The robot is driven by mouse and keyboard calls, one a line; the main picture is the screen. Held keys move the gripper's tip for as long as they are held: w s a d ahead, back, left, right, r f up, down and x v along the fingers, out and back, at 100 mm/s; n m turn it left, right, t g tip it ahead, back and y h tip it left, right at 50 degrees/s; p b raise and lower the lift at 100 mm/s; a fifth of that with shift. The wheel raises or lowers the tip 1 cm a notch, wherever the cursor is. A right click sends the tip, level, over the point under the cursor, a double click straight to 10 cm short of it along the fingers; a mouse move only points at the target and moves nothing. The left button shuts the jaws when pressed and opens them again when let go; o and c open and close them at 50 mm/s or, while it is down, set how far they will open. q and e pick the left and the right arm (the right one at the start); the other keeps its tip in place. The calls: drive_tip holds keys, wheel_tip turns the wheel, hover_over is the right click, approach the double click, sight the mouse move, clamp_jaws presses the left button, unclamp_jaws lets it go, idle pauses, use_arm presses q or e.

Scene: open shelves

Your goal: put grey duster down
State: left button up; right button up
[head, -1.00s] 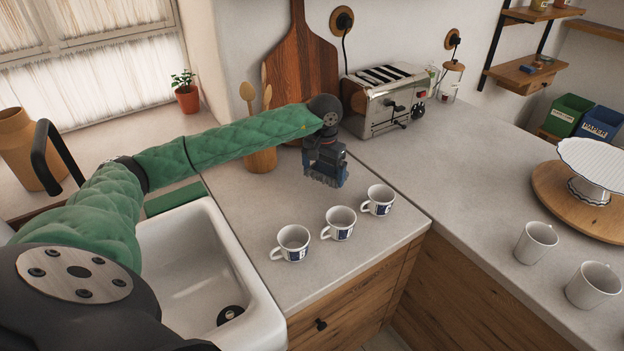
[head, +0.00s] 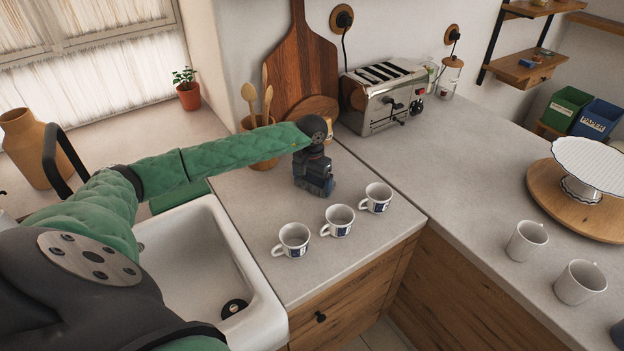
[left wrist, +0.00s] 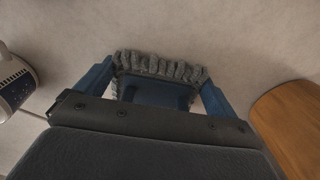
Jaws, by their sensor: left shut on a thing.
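The grey duster (left wrist: 160,68) shows in the left wrist view as a fluffy grey rim around a dark blue body, between the blue fingers of my left gripper (left wrist: 155,90). The gripper is shut on it. In the head view my left gripper (head: 318,186) points down over the counter (head: 240,205), behind the row of cups. The duster is mostly hidden there by the gripper. It is low, at or close to the counter top; I cannot tell whether it touches. My right gripper is not in view.
Three white-and-blue cups (head: 338,220) stand in front of the gripper. A utensil pot (head: 262,155) and cutting boards are behind it, a toaster (head: 382,98) behind right. A white sink (head: 195,265) lies to the left. Counter between gripper and toaster is partly clear.

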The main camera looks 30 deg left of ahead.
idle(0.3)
use_arm(q)
drive_tip(key=shift+f, duration=0.1)
drive_tip(key=o, duration=0.7)
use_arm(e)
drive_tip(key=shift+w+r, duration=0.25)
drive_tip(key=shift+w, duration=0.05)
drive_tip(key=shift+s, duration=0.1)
